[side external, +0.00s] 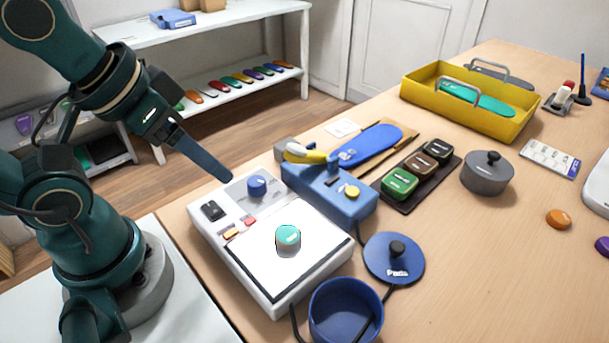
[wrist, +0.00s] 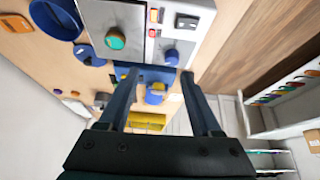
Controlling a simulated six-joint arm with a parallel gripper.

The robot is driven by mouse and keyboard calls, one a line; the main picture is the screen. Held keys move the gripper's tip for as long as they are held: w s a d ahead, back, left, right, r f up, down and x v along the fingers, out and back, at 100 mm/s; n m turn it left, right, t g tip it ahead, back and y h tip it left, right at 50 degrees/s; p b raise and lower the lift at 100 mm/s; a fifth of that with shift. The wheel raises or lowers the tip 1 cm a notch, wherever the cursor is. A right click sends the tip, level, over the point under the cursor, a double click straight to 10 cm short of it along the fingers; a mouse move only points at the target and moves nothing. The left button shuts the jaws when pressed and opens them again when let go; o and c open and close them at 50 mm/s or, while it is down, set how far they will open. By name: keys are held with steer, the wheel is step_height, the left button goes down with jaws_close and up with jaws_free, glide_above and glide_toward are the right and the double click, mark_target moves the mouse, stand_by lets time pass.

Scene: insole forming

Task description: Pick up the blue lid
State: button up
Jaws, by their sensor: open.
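The blue lid (side external: 386,268) is a round disc with a black knob. It lies flat on the wooden table, just behind and right of the blue pot (side external: 345,312) and apart from it. In the wrist view the lid (wrist: 84,50) is at the upper left, beside the pot (wrist: 53,20). My gripper (side external: 256,180) is in the air above the left end of the white device, well to the left of the lid. In the wrist view my gripper (wrist: 160,74) has its two fingers spread with nothing held between them.
The white device (side external: 283,290) with a green knob (side external: 288,237) stands between my gripper and the lid. A blue machine (side external: 335,200) with a yellow handle stands behind it. A grey pot (side external: 487,178) and yellow tray (side external: 455,112) are farther back. The table right of the lid is clear.

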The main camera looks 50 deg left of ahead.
step_height(320, 180, up, 3)
steer(key=w+n+t, duration=0.1)
steer(key=w+n, duration=0.1)
steer(key=w, duration=0.1)
steer(key=m+g, duration=0.2)
steer(key=m, duration=0.1)
glide_above(398, 246)
steer(key=s, duration=0.2)
step_height(398, 246, down, 12)
steer(key=shift+s+f, duration=0.15)
steer(key=shift+x, duration=2.4)
